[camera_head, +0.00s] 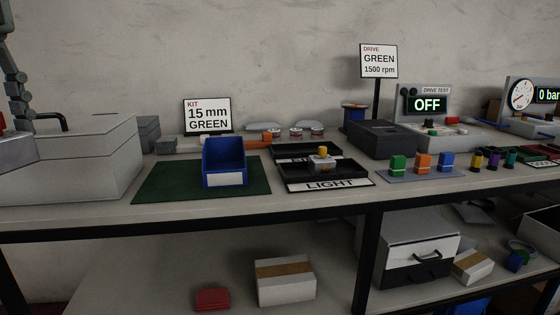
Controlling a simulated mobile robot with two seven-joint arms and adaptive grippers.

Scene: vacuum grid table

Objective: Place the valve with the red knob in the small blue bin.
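The small blue bin (224,158) stands on a dark green mat on the table, left of the middle. Its open front faces me, it carries a white label, and no contents show inside. A valve with a yellow knob (322,158) stands in the black tray behind the LIGHT sign. Small round parts with red on them (295,134) lie farther back; they are too small to tell whether one is the red-knob valve. I cannot pick out that valve with certainty. Neither gripper can be made out in this view.
The green mat (160,183) has bare room around the bin. A black tray (346,181) lies to its right, grey boxes (105,150) to its left. The KIT sign (208,115) stands behind. Coloured blocks (423,163) and a dark box (382,140) are farther right.

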